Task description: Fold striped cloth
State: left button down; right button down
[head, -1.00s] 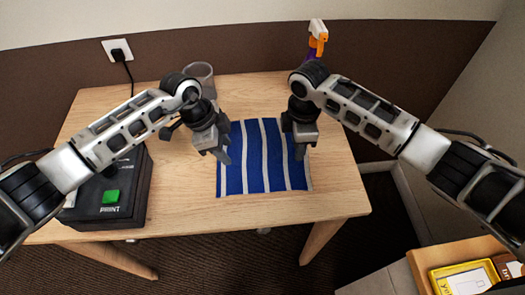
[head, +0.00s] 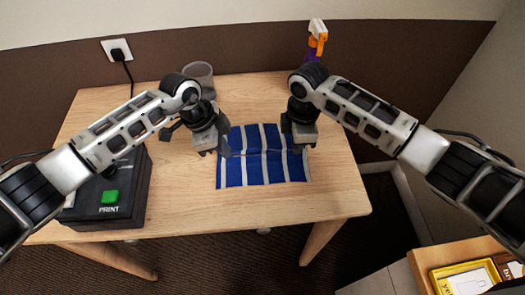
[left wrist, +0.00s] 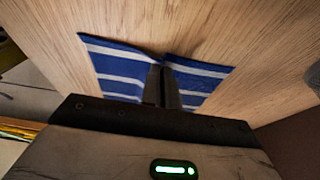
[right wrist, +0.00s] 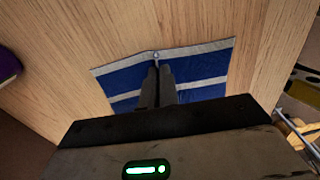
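The blue cloth with white stripes (head: 262,172) lies on the wooden table, with a raised crease running across its middle between my two grippers. My left gripper (head: 222,153) is at the cloth's left edge. In the left wrist view its fingers (left wrist: 161,85) are together, with the cloth (left wrist: 120,66) puckered at their tips. My right gripper (head: 297,147) is at the right edge. In the right wrist view its fingers (right wrist: 157,86) are together on the cloth (right wrist: 197,72), which bunches at the tips. The grippers hide parts of both side edges.
A black box with a green PRINT button (head: 110,197) stands on the table at the left. A grey cup (head: 199,75) is at the back, and an orange and white object (head: 317,38) is behind my right arm. The table (head: 185,208) is clear in front of the cloth.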

dwell(0.3)
